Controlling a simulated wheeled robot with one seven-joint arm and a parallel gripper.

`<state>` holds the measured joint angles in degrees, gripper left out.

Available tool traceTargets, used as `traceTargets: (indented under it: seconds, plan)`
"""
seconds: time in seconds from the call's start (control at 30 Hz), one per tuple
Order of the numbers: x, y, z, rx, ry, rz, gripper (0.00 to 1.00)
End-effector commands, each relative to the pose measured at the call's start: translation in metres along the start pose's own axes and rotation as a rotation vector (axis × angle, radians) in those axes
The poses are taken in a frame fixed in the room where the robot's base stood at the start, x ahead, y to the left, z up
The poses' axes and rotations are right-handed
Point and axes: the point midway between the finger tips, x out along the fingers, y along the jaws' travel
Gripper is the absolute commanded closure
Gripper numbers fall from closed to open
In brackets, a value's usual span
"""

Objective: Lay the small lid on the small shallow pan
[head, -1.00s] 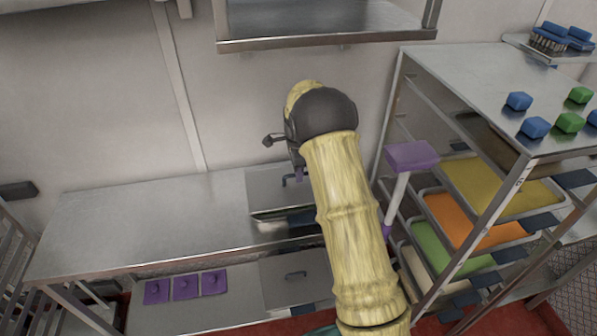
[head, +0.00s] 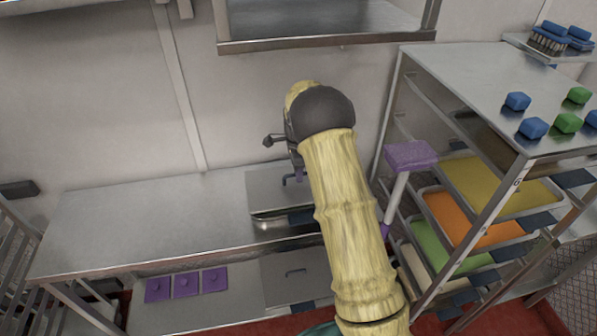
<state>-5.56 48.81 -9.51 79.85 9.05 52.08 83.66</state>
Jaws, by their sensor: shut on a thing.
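A flat grey metal lid (head: 265,187) with a small bar handle shows at the right end of the steel table, by the wall. The small shallow pan (head: 268,222) is just in front of it, with a bright metal rim and a dark inside. My gripper (head: 294,179) points down at the lid's handle and is shut on it. My arm hides the right part of both lid and pan. The lid looks just behind or above the pan's far edge; I cannot tell whether they touch.
The table (head: 140,220) is clear to the left. On the shelf below are several purple plates (head: 186,284) and a larger grey lid (head: 278,280). A rack (head: 460,70) with coloured trays and a purple-headed tool (head: 411,155) stand close on the right. A steel wall shelf (head: 325,42) hangs above.

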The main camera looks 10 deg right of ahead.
Motion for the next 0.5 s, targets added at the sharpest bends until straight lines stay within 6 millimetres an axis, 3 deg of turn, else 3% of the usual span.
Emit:
traceTargets:
  seconds: [0.5]
  plan:
    - [0.011, 0.0, 0.0, 0.0, 0.0, -0.001, 1.0]
